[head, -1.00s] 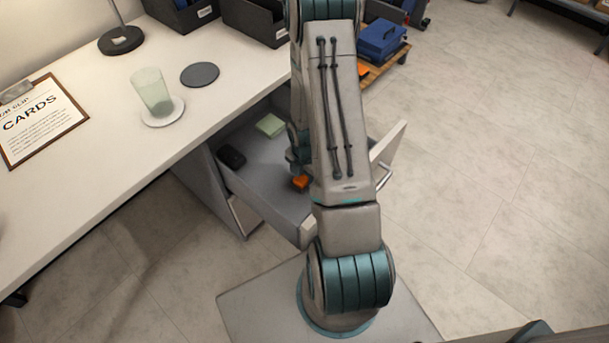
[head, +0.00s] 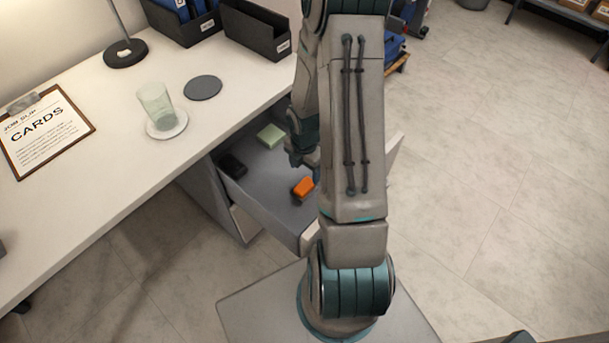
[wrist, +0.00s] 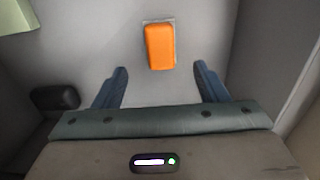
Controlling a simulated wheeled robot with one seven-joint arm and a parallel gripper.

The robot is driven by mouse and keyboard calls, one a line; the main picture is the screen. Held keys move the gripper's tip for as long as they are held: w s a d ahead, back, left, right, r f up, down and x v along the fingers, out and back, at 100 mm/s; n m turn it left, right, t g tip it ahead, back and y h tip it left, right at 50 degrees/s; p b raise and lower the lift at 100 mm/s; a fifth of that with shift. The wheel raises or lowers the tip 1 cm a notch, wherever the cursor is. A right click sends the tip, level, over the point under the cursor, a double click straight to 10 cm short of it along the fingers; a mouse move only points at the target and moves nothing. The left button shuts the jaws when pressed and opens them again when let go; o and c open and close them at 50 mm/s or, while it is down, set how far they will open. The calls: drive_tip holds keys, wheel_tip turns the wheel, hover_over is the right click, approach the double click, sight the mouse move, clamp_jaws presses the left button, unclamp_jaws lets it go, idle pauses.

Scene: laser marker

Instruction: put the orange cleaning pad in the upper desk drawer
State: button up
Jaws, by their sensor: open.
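The orange cleaning pad (head: 303,187) lies on the floor of the open upper desk drawer (head: 262,205). In the wrist view the orange pad (wrist: 160,46) lies flat, beyond and between my fingertips, with a thin grey edge around it. My gripper (wrist: 162,78) is open and empty, its two blue fingers apart and not touching the pad. In the head view my gripper (head: 300,160) is above the drawer and partly hidden by my arm, which also covers the drawer's right part.
A pale green block (head: 270,136) and a black object (head: 233,167) also lie in the drawer. The desk top holds a glass on a white coaster (head: 167,124), a dark round coaster (head: 202,88), a clipboard (head: 45,130) and dark bins (head: 258,32). The drawer walls stand close around my gripper.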

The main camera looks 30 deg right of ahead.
drive_tip(key=s+a+r+m+h, duration=0.1)
drive_tip(key=s+a+r+m, duration=0.15)
drive_tip(key=r+m, duration=0.5)
drive_tip(key=s+a+r+m, duration=0.1)
drive_tip(key=a+r+m, duration=0.25)
drive_tip(key=r, duration=0.75)
drive_tip(key=s+a+r+m+t+y, duration=0.1)
drive_tip(key=s+a+r+m, duration=0.4)
drive_tip(key=s+r+m, duration=0.3)
drive_tip(key=r+m, duration=0.1)
drive_tip(key=m, duration=0.2)
drive_tip(key=shift+s+a+r+t, duration=0.15)
drive_tip(key=shift+s+a+t, duration=0.2)
drive_tip(key=shift+s+t, duration=0.05)
